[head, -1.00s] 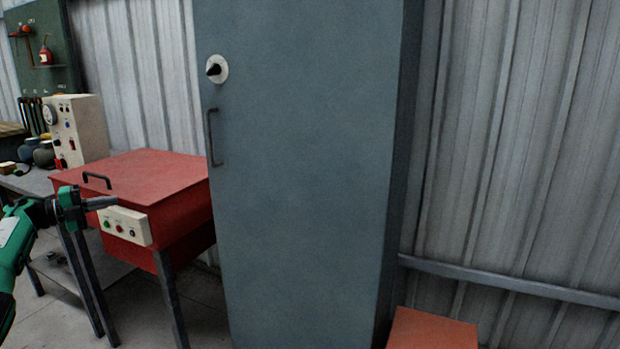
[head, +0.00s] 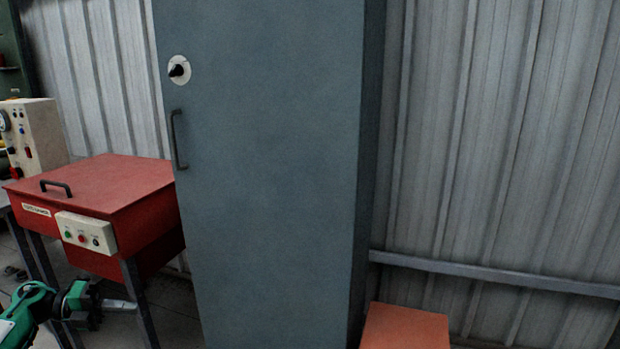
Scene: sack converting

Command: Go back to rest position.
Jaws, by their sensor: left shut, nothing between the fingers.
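My left gripper (head: 118,305) is at the lower left of the head view, at the end of my green and black arm. Its fingers are together with nothing between them. It shows in front of the legs of the red machine, below the control box, and looks clear of them. My right gripper is out of the view.
A tall grey-blue cabinet (head: 265,180) with a round knob (head: 179,70) and a handle (head: 178,139) stands in the middle, shut. The red lidded machine (head: 100,183) is left of it. An orange box (head: 405,328) is at the lower right, by the corrugated wall (head: 500,140).

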